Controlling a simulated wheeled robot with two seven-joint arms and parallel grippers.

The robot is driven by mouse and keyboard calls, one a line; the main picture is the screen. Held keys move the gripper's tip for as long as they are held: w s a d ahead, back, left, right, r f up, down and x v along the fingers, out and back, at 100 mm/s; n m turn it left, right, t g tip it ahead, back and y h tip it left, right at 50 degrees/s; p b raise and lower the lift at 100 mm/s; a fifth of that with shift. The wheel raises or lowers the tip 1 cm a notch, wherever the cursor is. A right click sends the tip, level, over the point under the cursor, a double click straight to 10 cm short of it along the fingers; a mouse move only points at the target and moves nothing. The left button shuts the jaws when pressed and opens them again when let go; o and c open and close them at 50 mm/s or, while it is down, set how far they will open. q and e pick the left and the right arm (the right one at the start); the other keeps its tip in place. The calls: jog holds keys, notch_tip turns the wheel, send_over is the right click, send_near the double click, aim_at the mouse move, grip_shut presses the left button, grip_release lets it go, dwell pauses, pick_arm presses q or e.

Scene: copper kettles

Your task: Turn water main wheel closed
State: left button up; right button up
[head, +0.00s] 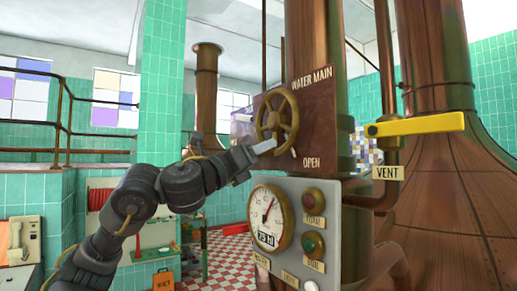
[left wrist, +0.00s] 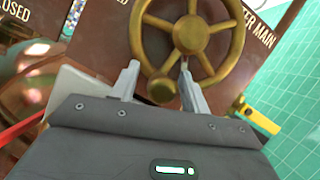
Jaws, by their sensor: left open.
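The brass water main wheel (head: 277,118) is mounted on a dark red-brown panel (head: 318,110) marked "WATER MAIN" above and "OPEN" below. In the left wrist view the wheel (left wrist: 190,29) fills the top middle, with spokes, a hub and a round knob at its lower rim. My left gripper (head: 268,147) is at the wheel's lower part in the head view. In the left wrist view its two fingers (left wrist: 158,80) are apart, one on each side of the knob. I cannot tell whether they touch the wheel. My right gripper is not in view.
A grey gauge box (head: 310,230) with a dial and buttons stands below the wheel. A yellow lever (head: 415,124) above a "VENT" sign juts out at the right. Large copper kettles (head: 440,190) stand behind it. Checkered floor (head: 228,252) is open at the lower middle.

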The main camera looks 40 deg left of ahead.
pick_arm(q)
grip_shut()
